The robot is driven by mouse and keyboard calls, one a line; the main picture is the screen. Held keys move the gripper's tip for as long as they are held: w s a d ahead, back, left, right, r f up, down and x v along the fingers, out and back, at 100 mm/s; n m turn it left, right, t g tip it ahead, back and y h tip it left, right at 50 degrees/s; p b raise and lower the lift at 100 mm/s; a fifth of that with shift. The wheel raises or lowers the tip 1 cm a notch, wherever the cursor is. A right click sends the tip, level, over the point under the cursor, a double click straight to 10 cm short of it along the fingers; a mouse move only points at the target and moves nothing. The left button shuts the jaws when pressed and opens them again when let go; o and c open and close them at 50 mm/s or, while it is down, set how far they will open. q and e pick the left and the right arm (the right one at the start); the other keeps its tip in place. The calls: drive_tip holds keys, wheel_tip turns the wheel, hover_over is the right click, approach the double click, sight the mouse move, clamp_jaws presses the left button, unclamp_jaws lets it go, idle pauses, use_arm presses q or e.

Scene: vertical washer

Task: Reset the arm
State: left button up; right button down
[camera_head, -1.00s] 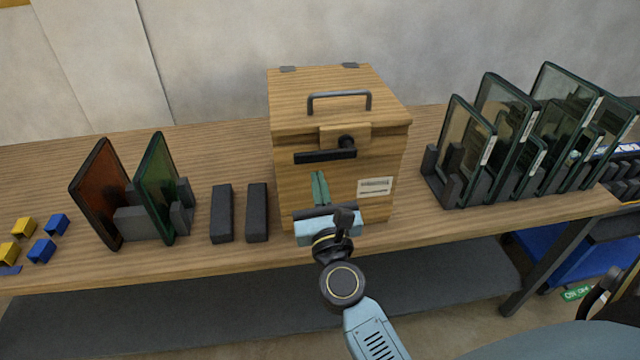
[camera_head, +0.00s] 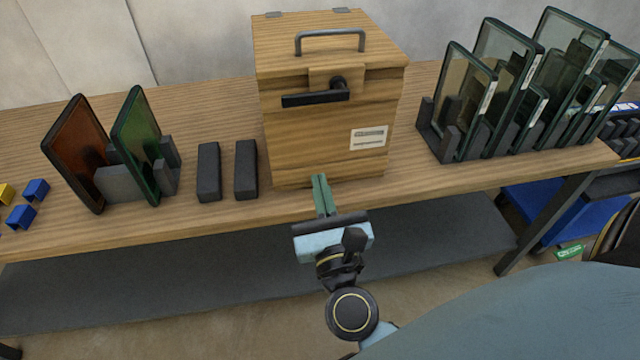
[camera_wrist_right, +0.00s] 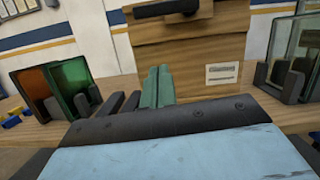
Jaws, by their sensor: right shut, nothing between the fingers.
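My right gripper (camera_head: 322,195) is in front of the wooden box, low near the table's front edge. Its two green fingers are together and hold nothing; they also show in the right wrist view (camera_wrist_right: 157,88). The wooden box (camera_head: 300,140) has a closed lid with a dark top handle (camera_head: 330,38), a black front latch (camera_head: 315,95) and a white label. The fingertips appear apart from the box front. My left gripper is in neither view.
Orange (camera_head: 75,150) and green (camera_head: 137,140) panes stand in grey holders at left, beside two dark blocks (camera_head: 208,172). Several framed glass panes (camera_head: 505,70) stand in a rack at right. Small blue and yellow pieces lie far left. The table's front edge (camera_head: 420,185) is clear.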

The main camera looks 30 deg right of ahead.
idle(0.3)
drive_tip(key=a+f+n+g+y, duration=0.2)
drive_tip(key=a+f+n+y, duration=0.15)
drive_tip(key=f+n, duration=0.6)
drive_tip(key=a+f+n+g+y, duration=0.1)
drive_tip(key=a+f+n+y, duration=0.25)
drive_tip(key=f+n, duration=0.6)
drive_tip(key=s+f+n+g+y, duration=0.1)
drive_tip(key=s+f+n+g, duration=0.25)
drive_tip(key=f, duration=0.65)
drive_tip(key=s+f+n+g+y, duration=0.15)
drive_tip(key=s+f+n, duration=0.3)
drive_tip(key=f, duration=0.55)
drive_tip(key=s+d+f+n+g+h, duration=0.1)
drive_tip(key=s+d+f+n+g, duration=0.2)
drive_tip(key=s+f, duration=0.3)
drive_tip(key=s+d+f+n+g+h, duration=0.1)
drive_tip(key=s+d+f+n+g, duration=0.3)
drive_tip(key=s, duration=0.6)
drive_tip(key=s+d+f+n+g+h, duration=0.1)
drive_tip(key=s+d+f+n+g, duration=0.2)
drive_tip(key=s+d+f+n, duration=0.2)
drive_tip(key=s+f+n, duration=0.2)
drive_tip(key=s, duration=0.2)
drive_tip(key=shift+d+f+g, duration=0.2)
drive_tip(key=shift+f+g, duration=0.1)
drive_tip(key=shift+f, duration=0.1)
